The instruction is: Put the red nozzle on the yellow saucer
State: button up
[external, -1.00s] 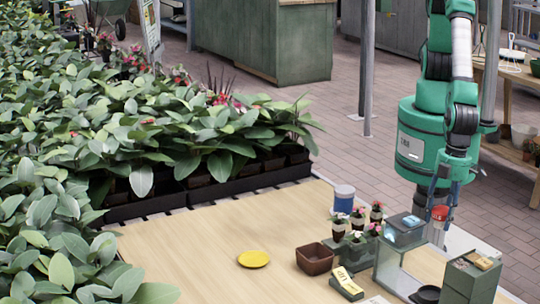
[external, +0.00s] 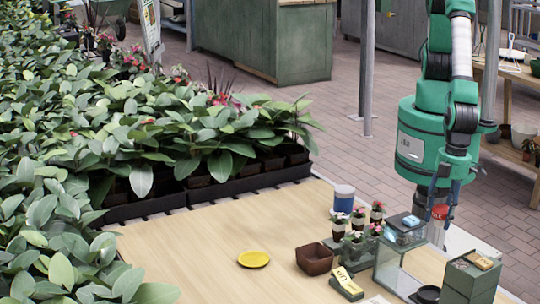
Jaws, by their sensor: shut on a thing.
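The red nozzle (external: 440,212) is at the tip of my gripper (external: 440,200), on the right side of the external view. My gripper points down and is shut on the nozzle, just behind the glass-sided case. The finger contact is too small to see clearly. The yellow saucer (external: 254,259) lies flat and empty on the wooden table, well to the left of my gripper.
Between them stand a brown square pot (external: 314,260), several small potted flowers (external: 357,240), a blue tin (external: 344,201) and the glass-sided case (external: 392,266). Green drawers (external: 470,277) stand at right. The table (external: 200,240) around the saucer is clear.

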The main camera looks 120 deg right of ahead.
aim_at(440, 207)
notch_tip(440, 207, up, 6)
jog(key=shift+f, duration=0.2)
jog(key=shift+w+d+r, duration=0.1)
jog(key=shift+w+r, duration=0.05)
jog(key=shift+r, duration=0.15)
jog(key=w+d+n+p, duration=0.1)
jog(key=w+d+p, duration=0.4)
jog(key=w+d, duration=0.8)
jog(key=w+d+p, duration=0.4)
jog(key=w+d, duration=0.6)
jog(key=w, duration=0.7)
jog(key=f, duration=0.5)
jog(key=shift+w+d+f, duration=0.1)
jog(key=shift+w+d, duration=0.05)
jog(key=shift+w, duration=0.2)
jog(key=w+a, duration=0.1)
jog(key=w, duration=0.4)
jog(key=w+a+f, duration=0.1)
jog(key=w+a, duration=0.1)
jog(key=w, duration=0.3)
jog(key=w+a, duration=0.2)
jog(key=w, duration=0.3)
jog(key=shift+w+f, duration=0.15)
jog(key=shift+f, duration=0.1)
